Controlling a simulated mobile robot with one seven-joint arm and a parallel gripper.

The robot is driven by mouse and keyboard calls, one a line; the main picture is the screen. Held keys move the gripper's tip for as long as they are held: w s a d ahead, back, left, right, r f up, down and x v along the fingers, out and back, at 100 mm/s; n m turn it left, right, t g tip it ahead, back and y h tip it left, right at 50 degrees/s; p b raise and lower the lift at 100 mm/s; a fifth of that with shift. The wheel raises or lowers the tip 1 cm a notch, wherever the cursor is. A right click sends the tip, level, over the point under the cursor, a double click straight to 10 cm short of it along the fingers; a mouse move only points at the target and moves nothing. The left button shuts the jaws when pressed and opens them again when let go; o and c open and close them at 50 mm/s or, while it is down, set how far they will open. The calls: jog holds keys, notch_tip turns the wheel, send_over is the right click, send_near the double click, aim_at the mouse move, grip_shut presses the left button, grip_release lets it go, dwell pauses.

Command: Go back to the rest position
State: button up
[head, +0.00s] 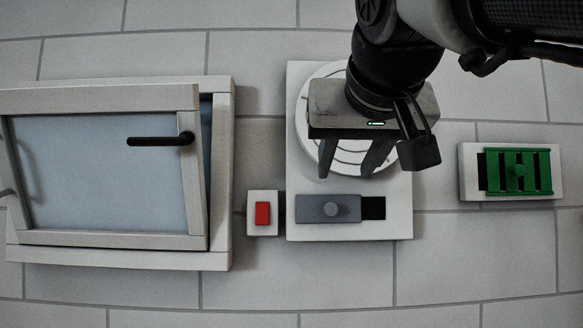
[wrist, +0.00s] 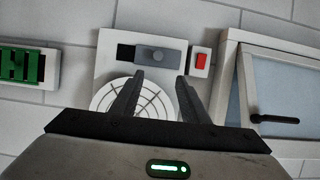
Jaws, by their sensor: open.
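My gripper (head: 355,158) is open and empty in the head view, in front of a white wall panel (head: 300,230) with a round ringed disc (head: 316,95). Its fingers point down over the disc's lower part. In the wrist view, my gripper (wrist: 158,82) shows two dark fingers apart, with nothing between them but the panel behind. The arm hides part of the disc and the panel's upper right. I cannot tell whether the fingers touch the panel.
A framed window (head: 95,165) with a black handle (head: 160,141) stands slightly ajar at left. A red switch (head: 262,213), a grey slider with a knob (head: 328,209) and a green slatted vent (head: 518,172) sit on the tiled wall. The lower wall is clear.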

jog(key=s+d+f+g, duration=0.1)
jog(key=s+f, duration=0.3)
jog(key=f, duration=0.9)
jog(key=s+d+f+g, duration=0.2)
jog(key=s+f+g, duration=0.2)
jog(key=f, duration=1)
jog(key=s+d+f+g, duration=0.1)
jog(key=s+f+g, duration=0.2)
jog(key=f, duration=1.1)
jog(key=shift+s+d+f+p, duration=0.15)
jog(key=shift+s+d+p, duration=0.25)
jog(key=shift+s, duration=0.5)
